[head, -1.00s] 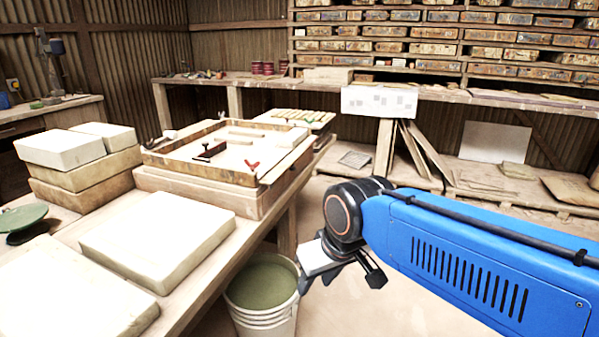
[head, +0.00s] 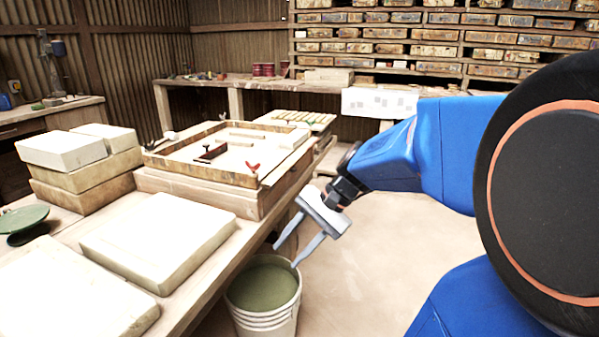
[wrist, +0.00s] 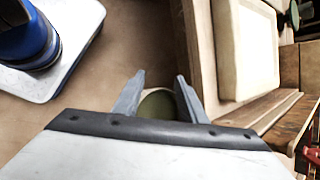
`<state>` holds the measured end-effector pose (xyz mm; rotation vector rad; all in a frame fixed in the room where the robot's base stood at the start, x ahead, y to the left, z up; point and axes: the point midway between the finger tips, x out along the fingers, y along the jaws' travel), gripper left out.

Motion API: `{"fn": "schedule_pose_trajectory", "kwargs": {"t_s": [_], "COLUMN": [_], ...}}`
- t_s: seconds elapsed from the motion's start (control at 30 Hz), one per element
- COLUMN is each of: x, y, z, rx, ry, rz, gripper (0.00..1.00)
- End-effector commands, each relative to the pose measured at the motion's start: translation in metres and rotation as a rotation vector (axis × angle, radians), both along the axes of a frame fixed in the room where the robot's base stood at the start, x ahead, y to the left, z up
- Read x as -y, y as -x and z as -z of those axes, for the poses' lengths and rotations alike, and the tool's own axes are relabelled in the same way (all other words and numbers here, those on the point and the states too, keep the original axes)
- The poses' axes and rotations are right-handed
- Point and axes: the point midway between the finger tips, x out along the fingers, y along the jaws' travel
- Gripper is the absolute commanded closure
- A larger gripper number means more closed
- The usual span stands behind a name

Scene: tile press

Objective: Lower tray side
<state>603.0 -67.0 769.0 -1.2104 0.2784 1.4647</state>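The tray (head: 198,171) is a shallow wooden frame with a pale bed, set on a thick block on the bench in the head view. Its visible sides stand up around the bed. A red winged piece (head: 252,166) sits at its near right corner, and a dark-handled tool (head: 212,153) lies inside. My gripper (head: 286,255) is open and empty, pointing down above the bucket at the bench's right edge, apart from the tray. In the wrist view its fingers (wrist: 158,92) are spread, with the bucket's green contents between them. The tray cannot be made out clearly there.
A white bucket (head: 264,315) of greenish liquid stands on the floor beside the bench. Pale slabs (head: 160,240) lie on the near bench, and more slabs (head: 85,180) are stacked left of the tray. Floor to the right of the bucket is clear.

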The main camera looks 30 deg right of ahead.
Motion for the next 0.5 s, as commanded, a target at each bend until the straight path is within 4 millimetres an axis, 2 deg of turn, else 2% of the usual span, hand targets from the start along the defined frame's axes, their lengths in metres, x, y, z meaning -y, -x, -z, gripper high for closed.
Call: {"fn": "schedule_pose_trajectory", "kwargs": {"t_s": [0.03,0.27,0.37,0.5], "x": [0.009,0.056,0.087,0.139], "y": [-0.012,-0.067,-0.089,-0.116], "z": [-0.001,-0.017,-0.024,-0.032], "rx": [-0.026,-0.111,-0.135,-0.154], "ry": [-0.061,-0.362,-0.496,-0.689], "rz": [0.061,0.329,0.441,0.589], "gripper": [0.62,0.62,0.62,0.62]}}
